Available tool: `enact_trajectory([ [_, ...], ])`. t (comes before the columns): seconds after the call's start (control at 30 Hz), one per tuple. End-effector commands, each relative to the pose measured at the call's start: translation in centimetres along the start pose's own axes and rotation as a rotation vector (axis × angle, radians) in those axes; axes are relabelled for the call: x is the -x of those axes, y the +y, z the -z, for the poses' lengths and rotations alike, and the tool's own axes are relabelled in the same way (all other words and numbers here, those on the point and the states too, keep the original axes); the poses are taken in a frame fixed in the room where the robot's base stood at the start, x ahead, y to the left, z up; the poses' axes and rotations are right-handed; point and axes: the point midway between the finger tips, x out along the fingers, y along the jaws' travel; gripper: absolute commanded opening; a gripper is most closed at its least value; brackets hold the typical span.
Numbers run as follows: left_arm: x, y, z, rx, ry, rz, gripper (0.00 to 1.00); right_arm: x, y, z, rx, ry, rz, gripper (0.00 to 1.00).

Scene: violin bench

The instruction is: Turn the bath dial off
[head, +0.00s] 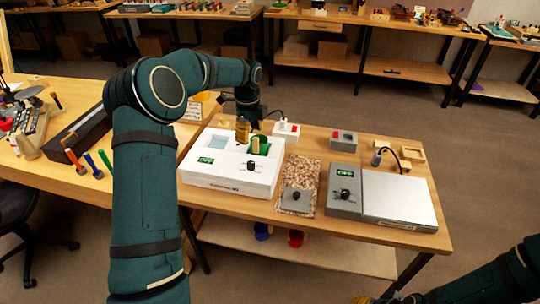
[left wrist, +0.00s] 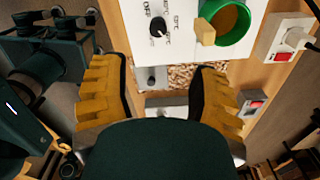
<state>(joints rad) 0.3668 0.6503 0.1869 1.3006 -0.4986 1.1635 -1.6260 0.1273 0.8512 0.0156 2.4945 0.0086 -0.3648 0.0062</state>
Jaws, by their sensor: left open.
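The bath is a white box (head: 230,186) on the bench, with a green display, a blue-tinted window and a green round pot (head: 262,145). Its black dial (head: 250,166) is on the top face. In the left wrist view the dial (left wrist: 158,27) sits near the top, with OFF and temperature marks around it; its exact setting is hard to read. My left gripper (head: 243,130) is above the back of the bath. Its yellow fingers (left wrist: 160,92) are apart and empty, not touching the dial. Of my right gripper only a piece shows at the bottom edge of the head view.
A grey unit with a second dial (head: 345,194) and a pale plate (head: 399,199) stand right of the bath. A speckled mat (head: 300,174) with a grey block lies between. A red-switched white socket box (head: 286,131) is behind the pot. Tools lie on the left bench.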

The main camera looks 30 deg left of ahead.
Motion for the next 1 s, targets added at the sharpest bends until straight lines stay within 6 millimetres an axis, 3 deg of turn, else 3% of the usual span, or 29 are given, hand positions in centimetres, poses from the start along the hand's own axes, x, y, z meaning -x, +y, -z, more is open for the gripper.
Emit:
enact_trajectory([
  [0.17, -2.1, 0.1, 0.0, -0.002, 0.001, -0.007, 0.61, -0.3, 0.1, -0.2, 0.001, -0.003, 0.0, 0.47],
  [0.7, -11.9, 0.1, 0.0, 0.0, 0.002, -0.004, 0.61, -1.5, 0.6, -0.7, 0.005, -0.015, 0.002, 0.47],
  [1.0, -13.7, 0.1, 0.0, 0.0, 0.001, -0.002, 0.61, -1.6, 0.6, -0.8, 0.005, -0.017, 0.002, 0.47],
])
